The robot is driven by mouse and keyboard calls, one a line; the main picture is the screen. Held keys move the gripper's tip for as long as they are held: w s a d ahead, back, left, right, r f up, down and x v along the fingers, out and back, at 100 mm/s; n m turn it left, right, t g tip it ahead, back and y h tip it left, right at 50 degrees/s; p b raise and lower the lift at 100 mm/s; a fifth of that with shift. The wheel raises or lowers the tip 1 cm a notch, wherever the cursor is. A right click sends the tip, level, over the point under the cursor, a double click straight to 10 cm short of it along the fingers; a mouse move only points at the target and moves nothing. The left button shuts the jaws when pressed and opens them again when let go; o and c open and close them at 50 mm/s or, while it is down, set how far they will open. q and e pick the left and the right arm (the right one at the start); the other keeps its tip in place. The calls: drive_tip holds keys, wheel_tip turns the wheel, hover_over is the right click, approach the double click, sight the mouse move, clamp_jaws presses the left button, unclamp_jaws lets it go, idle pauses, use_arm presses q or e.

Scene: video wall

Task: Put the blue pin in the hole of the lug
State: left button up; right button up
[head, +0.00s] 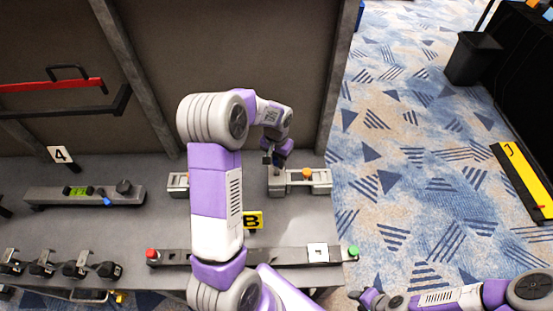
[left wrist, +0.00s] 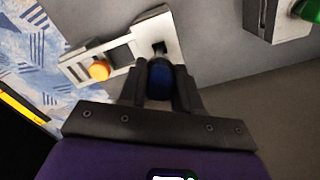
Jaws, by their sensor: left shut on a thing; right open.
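The blue pin (left wrist: 159,80) is between the fingers of my left gripper (left wrist: 166,88), which is shut on it in the left wrist view. The lug (left wrist: 157,24) is a grey metal block with a dark square hole (left wrist: 158,47) just beyond the pin's far end. I cannot tell whether the pin's tip is at the hole's edge or short of it. In the head view my left gripper (head: 274,160) is just above the lug (head: 276,184), and the pin cannot be made out clearly. My right gripper (head: 366,298) is open and empty at the bottom, off the bench.
An orange knob (left wrist: 99,71) sits on the metal plate beside the lug; it also shows in the head view (head: 307,174). A long bar with red and green ends (head: 270,256) lies along the bench front. A grey device (head: 85,195) stands at left. Metal posts rise behind.

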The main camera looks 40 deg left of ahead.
use_arm(q)
drive_tip(key=shift+f, duration=0.4)
idle(0.3)
